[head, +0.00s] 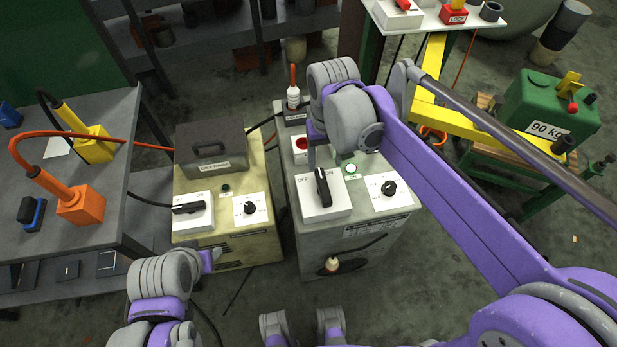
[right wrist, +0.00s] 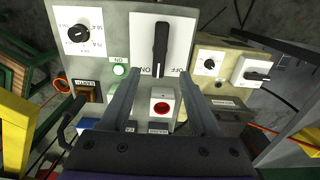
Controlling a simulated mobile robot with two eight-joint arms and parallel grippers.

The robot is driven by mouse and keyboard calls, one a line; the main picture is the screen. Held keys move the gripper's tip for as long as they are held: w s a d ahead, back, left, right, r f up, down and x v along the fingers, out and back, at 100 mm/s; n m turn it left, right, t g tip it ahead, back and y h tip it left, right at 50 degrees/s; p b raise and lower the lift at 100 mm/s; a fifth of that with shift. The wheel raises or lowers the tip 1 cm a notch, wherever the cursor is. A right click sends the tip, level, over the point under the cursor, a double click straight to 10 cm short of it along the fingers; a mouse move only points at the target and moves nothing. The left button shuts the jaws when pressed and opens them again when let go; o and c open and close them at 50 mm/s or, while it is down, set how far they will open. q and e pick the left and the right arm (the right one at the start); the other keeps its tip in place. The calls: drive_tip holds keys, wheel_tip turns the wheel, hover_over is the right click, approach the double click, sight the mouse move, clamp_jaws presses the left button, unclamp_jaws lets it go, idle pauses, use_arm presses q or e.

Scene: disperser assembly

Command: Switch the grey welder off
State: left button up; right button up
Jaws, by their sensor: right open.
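The grey welder (head: 300,240) stands in the middle of the head view. Its black lever switch (head: 323,187) sits on a white plate, lengthwise between the OFF and ON marks; it also shows in the right wrist view (right wrist: 161,48). The green lamp (head: 350,169) beside it looks lit. My right gripper (head: 323,154) is open and empty above the welder's top. In the right wrist view its fingers (right wrist: 160,90) lie either side of the red button (right wrist: 161,107), near the lever's plate. My left arm is at the lower left; its gripper's opening is unclear.
A cream welder (head: 215,240) with its own black lever (head: 188,209) stands close on the left, with a dark box (head: 210,150) on top. A dial (head: 388,188) is right of the grey welder's lever. A yellow frame (head: 470,124) and green weight (head: 545,108) stand right.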

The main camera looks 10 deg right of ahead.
sight(323, 185)
wheel_tip(323, 185, down, 11)
drive_tip(key=shift+r+b, duration=0.1)
drive_tip(key=shift+b, duration=0.4)
clamp_jaws()
